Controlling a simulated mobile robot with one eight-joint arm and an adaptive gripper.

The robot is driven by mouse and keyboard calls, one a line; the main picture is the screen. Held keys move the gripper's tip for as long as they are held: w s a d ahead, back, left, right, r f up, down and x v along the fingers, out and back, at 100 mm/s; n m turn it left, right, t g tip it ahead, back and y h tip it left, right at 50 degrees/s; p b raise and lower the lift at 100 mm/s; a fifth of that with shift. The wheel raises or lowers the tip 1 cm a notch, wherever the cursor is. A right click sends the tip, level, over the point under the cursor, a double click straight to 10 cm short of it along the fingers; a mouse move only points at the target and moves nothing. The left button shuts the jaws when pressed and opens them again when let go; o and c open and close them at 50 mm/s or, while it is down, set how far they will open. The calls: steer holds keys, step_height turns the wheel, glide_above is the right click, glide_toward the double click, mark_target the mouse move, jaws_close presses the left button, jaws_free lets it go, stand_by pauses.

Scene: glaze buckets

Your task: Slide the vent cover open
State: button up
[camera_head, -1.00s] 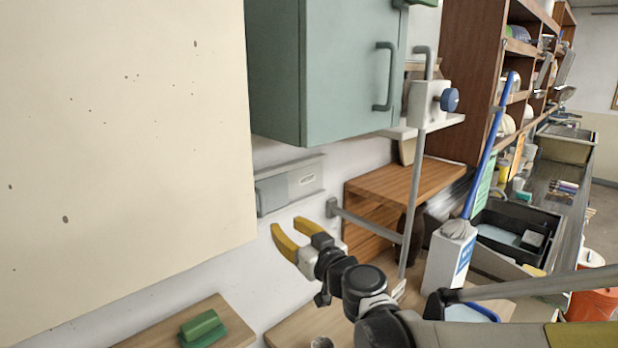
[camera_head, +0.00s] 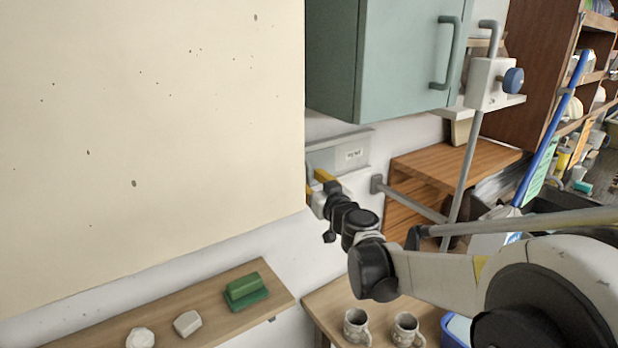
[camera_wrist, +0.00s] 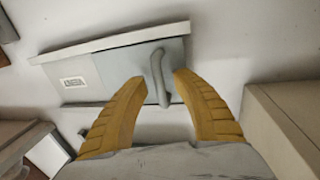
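The vent cover (camera_wrist: 137,72) is a grey sliding panel in a pale rail frame on the white wall, with an upright grey bar handle (camera_wrist: 158,76). In the wrist view my gripper (camera_wrist: 159,76) is open, its two yellow fingers on either side of the handle; I cannot tell whether they touch it. In the head view the vent frame (camera_head: 352,154), with a small label, sits below the green cabinet. My gripper (camera_head: 317,183) reaches its lower left end there, and the large cream panel hides part of the fingers and the cover.
The cream panel (camera_head: 150,130) stands close on the left. The green cabinet (camera_head: 410,60) hangs above, and a grey clamp rod (camera_head: 463,180) stands to the right. A shelf (camera_head: 200,305) with a green block (camera_head: 245,290) and a table with mugs (camera_head: 356,325) lie below.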

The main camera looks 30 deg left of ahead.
jaws_close()
steer(key=w+d, duration=0.2)
steer(key=w, duration=0.2)
steer(key=w+d+b, duration=0.1)
steer(key=w+d, duration=0.1)
steer(key=w, duration=0.2)
steer(key=w+d, duration=0.2)
steer(key=w, duration=0.3)
steer(key=shift+d+b, duration=0.35)
steer(key=shift+w, duration=0.1)
jaws_free()
steer(key=shift+w+d, duration=0.1)
steer(key=shift+d, duration=0.15)
steer(key=shift+a, duration=0.15)
steer(key=v, duration=1.2)
